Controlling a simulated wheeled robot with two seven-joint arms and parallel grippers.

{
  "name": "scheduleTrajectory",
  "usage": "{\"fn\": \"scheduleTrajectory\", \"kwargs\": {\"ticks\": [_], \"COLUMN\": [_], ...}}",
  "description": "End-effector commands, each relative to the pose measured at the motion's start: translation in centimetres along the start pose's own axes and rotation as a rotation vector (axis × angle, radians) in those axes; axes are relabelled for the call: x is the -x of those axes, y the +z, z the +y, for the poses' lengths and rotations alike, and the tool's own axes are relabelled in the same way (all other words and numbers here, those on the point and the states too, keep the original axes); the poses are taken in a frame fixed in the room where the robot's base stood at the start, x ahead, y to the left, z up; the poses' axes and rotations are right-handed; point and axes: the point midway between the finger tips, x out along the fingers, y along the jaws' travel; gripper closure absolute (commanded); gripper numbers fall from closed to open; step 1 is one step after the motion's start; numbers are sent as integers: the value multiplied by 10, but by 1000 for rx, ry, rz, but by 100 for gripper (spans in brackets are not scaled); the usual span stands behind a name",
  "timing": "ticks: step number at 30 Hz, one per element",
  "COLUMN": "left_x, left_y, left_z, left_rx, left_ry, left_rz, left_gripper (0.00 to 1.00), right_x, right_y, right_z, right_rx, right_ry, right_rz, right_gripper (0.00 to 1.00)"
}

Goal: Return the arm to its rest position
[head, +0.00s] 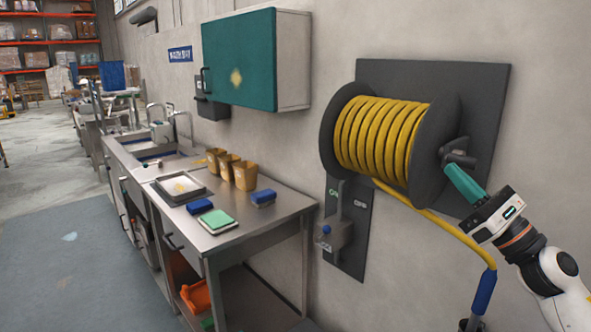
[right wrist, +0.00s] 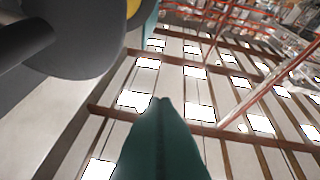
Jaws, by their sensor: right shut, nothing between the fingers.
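My right gripper (head: 454,173) is at the right of the head view, its arm coming in from the lower right. Its teal fingers are closed together and empty, pointing up and left at the front of the hose reel (head: 385,135). In the picture the tips are just below the reel's dark crank handle (head: 460,155); whether they touch it I cannot tell. In the right wrist view the shut fingers (right wrist: 163,104) point at the ceiling, with the grey reel disc (right wrist: 85,30) close at upper left. My left gripper is not in view.
A valve box (head: 335,235) and the hose's blue nozzle (head: 484,292) are below the reel. A steel bench (head: 270,222) with tan containers (head: 245,175), blue blocks and a green-topped pad stands left. A teal cabinet (head: 240,60) hangs above. Open floor (head: 60,235) lies far left.

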Motion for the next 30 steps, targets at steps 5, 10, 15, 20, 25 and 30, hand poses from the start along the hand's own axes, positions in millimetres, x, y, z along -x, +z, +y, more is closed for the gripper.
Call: {"fn": "scheduleTrajectory", "kwargs": {"ticks": [5,10,15,20,25,30], "left_x": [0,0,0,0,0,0], "left_y": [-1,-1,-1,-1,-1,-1], "left_z": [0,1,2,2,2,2], "left_rx": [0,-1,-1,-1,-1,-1], "left_ry": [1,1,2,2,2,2], "left_rz": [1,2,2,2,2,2], "left_gripper": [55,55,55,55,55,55], "right_x": [63,154,251,321,367,401], "right_y": [95,177,230,246,243,232], "right_z": [-16,-53,-119,-182,-234,-278], "right_rx": [-780,-1393,-1803,-1981,-2028,1857], "right_ry": [447,946,1473,1901,2237,-2331], "right_rz": [16,74,184,310,428,-499], "right_gripper": [100,100,100,100,100,100]}}
